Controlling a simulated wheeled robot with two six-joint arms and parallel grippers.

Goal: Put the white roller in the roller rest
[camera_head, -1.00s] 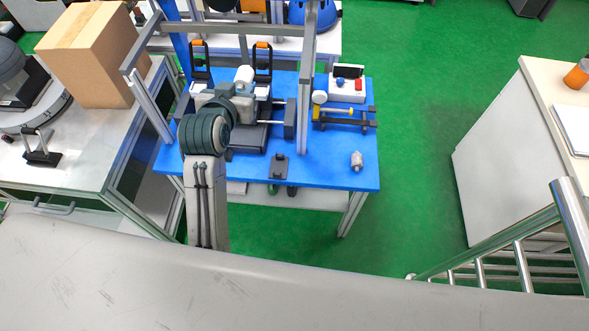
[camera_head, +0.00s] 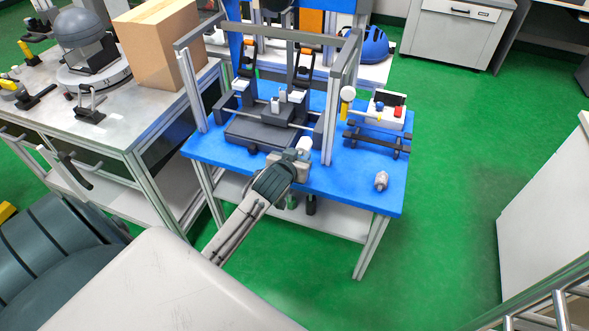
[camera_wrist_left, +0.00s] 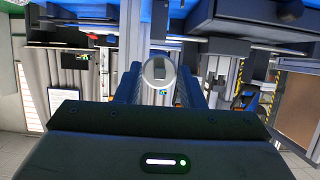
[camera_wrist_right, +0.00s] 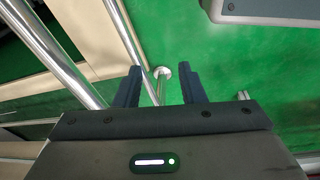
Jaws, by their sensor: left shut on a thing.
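My left gripper (camera_head: 298,158) is shut on the white roller (camera_head: 304,147), held in front of the drop tower above the blue table's front edge. The roller's round pale end (camera_wrist_left: 160,72) shows between the two fingers in the left wrist view. What I take for the roller rest (camera_head: 377,140) is a low dark stand with two rails on the right part of the blue table, to the right of the roller and apart from it. My right gripper (camera_wrist_right: 161,82) is outside the head view; in its wrist view its fingers stand apart with nothing held.
The tower's metal frame post (camera_head: 329,130) stands between the roller and the dark stand. A control box (camera_head: 384,115) with a red button is behind the stand. A small pale cylinder (camera_head: 381,180) lies on the blue table (camera_head: 350,190). A cardboard box (camera_head: 165,48) is left.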

